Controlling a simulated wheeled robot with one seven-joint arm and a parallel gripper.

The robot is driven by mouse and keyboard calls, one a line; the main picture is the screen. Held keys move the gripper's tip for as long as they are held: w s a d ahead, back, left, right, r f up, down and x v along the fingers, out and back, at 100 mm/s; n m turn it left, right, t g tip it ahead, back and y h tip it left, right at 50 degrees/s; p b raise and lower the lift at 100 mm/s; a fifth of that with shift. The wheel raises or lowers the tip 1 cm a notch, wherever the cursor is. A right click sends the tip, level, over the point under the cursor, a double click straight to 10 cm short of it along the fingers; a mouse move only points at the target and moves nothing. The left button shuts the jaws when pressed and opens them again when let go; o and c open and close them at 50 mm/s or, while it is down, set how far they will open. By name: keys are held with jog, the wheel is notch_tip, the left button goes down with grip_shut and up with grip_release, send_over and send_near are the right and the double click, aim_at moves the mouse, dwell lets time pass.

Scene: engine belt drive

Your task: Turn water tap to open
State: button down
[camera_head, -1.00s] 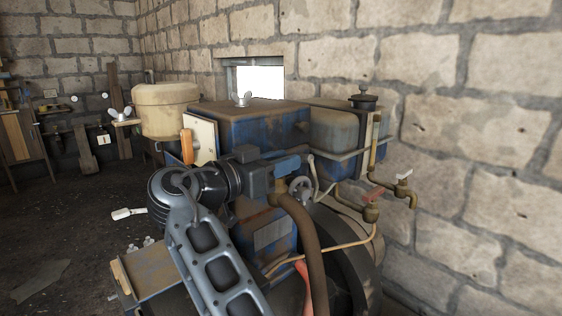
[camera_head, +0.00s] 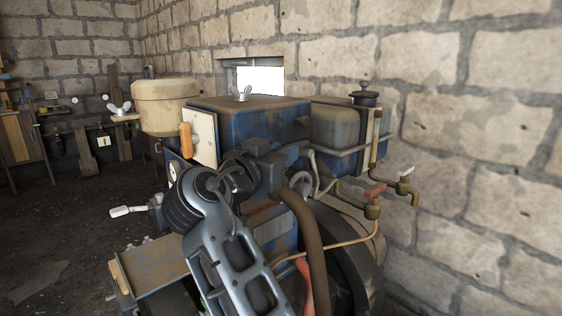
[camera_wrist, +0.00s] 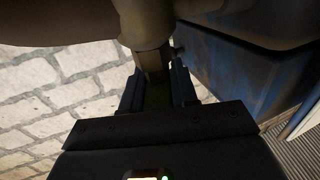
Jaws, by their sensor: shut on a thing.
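My gripper (camera_head: 283,160) is at the front of the blue engine, above a thick brown hose (camera_head: 313,240). In the wrist view my gripper (camera_wrist: 156,78) has its two dark fingers close on either side of a narrow stub, shut on it. The stub comes from a brown tap body (camera_wrist: 147,24), which I take to be the water tap. The tap's handle is mostly hidden by the fingers and is dark. In the head view my wrist and gripper cover most of this tap.
The blue engine block (camera_head: 250,130), grey tank (camera_head: 335,130) and beige canister (camera_head: 165,105) are behind. Open floor (camera_head: 50,235) lies left.

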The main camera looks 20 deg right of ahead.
jog(key=n+t+y, duration=0.4)
jog(key=y, duration=0.1)
jog(key=shift+r+n+t, duration=0.15)
jog(key=shift+n+t, duration=0.15)
jog(key=shift+t, duration=0.1)
jog(key=n+t+y+p, duration=0.1)
jog(key=n+y, duration=0.1)
jog(key=y, duration=0.1)
jog(key=n+t+y+p, duration=0.1)
jog(key=n+y+p, duration=0.1)
jog(key=y, duration=0.1)
jog(key=shift+w+a, duration=0.15)
jog(key=n+y, duration=0.1)
jog(key=y, duration=0.1)
jog(key=n+y, duration=0.1)
jog(key=y, duration=0.1)
jog(key=shift+a+n+t+y, duration=0.1)
jog(key=shift+n+t+y, duration=0.2)
jog(key=shift+n, duration=0.1)
jog(key=shift+a+n+g+y+b, duration=0.15)
jog(key=shift+n+g+y+b, duration=0.35)
jog(key=shift+n+y, duration=1.25)
jog(key=shift+a+y, duration=0.1)
jog(key=shift+y, duration=0.55)
jog(key=c, duration=1)
grip_release()
jog(key=shift+o, duration=0.2)
jog(key=b+v, duration=0.2)
jog(key=v, duration=0.5)
jog(key=shift+s, duration=0.4)
